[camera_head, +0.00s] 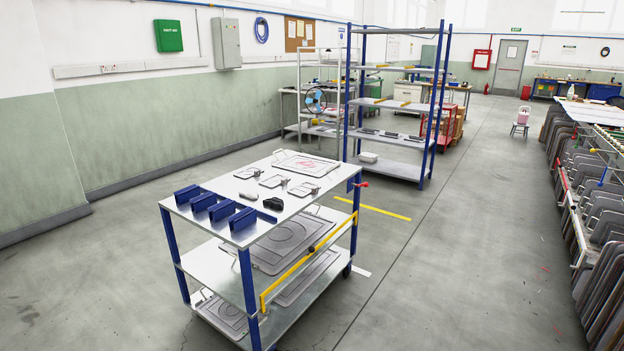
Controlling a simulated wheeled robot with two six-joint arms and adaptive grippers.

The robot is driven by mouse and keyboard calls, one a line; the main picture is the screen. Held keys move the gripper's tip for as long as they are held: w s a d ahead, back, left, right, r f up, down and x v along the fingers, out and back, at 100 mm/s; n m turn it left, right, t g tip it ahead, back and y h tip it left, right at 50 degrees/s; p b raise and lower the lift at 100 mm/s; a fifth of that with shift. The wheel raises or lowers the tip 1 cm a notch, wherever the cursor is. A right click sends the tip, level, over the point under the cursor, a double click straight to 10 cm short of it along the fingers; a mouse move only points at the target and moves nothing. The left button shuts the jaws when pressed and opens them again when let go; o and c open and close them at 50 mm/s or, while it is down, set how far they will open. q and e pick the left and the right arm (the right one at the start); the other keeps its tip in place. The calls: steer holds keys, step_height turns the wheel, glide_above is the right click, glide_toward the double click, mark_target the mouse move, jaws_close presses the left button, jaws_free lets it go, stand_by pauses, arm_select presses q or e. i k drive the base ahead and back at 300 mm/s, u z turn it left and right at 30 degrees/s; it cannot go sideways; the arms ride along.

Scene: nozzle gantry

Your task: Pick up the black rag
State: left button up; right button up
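A small black lump (273,203), which looks like the black rag, lies on the top shelf of a metal cart (222,182). It is near the right front edge of the shelf, behind the end of a row of blue blocks (220,207). A smaller dark item (248,196) lies just left of it; I cannot tell what it is. Neither of my grippers shows in the head view.
Several small plates (275,181) and a larger tray with red marks (306,164) lie on the cart top. A yellow bar (303,265) crosses the cart's right side. A blue-post shelf rack (392,140) stands behind.

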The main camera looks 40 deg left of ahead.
mark_target(275, 203)
steer(key=u, duration=0.4)
steer(key=i, duration=0.7)
steer(key=u, duration=1.05)
steer(key=i, duration=0.25)
steer(key=u, duration=0.25)
